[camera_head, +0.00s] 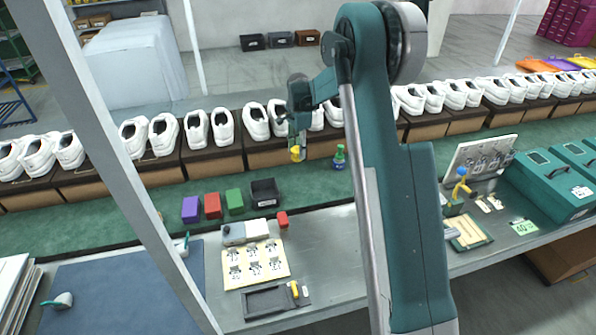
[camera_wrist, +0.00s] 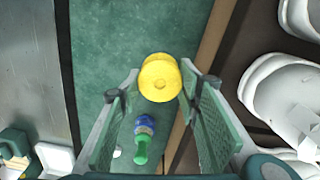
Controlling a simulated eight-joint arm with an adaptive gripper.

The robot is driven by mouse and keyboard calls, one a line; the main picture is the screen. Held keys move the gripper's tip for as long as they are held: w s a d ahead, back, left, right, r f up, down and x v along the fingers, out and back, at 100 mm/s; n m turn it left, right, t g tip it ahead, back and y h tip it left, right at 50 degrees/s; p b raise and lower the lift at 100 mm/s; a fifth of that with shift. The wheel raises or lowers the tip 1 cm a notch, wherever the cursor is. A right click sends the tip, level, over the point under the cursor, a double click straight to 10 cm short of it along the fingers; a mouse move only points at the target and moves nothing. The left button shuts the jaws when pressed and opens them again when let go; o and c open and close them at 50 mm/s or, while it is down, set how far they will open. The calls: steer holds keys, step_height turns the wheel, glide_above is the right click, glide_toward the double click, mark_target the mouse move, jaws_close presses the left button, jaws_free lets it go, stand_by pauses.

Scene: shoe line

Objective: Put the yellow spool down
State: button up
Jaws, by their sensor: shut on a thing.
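The yellow spool (camera_head: 295,155) is held at the tip of my gripper (camera_head: 298,143), over the green surface (camera_head: 325,188) in front of the shoe row. In the wrist view the spool (camera_wrist: 160,77) sits between the two finger pads of my gripper (camera_wrist: 160,92), which is shut on it. The green surface shows behind it. I cannot tell exactly how high the spool is above it.
White shoes (camera_head: 255,121) on brown boxes line the back. Purple (camera_head: 190,209), red (camera_head: 212,206) and green (camera_head: 234,202) blocks and a black bin (camera_head: 265,192) stand nearer.

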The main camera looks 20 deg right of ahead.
steer(key=shift+f+b, duration=0.4)
steer(key=shift+f, duration=2.35)
steer(key=shift+f+b, duration=0.35)
steer(key=shift+f, duration=1.5)
steer(key=shift+f, duration=0.1)
steer(key=o, duration=0.8)
steer(key=shift+o, duration=0.4)
step_height(320, 180, up, 12)
steer(key=shift+f+p, duration=0.15)
steer(key=shift+p, duration=0.75)
steer(key=shift+r, duration=0.3)
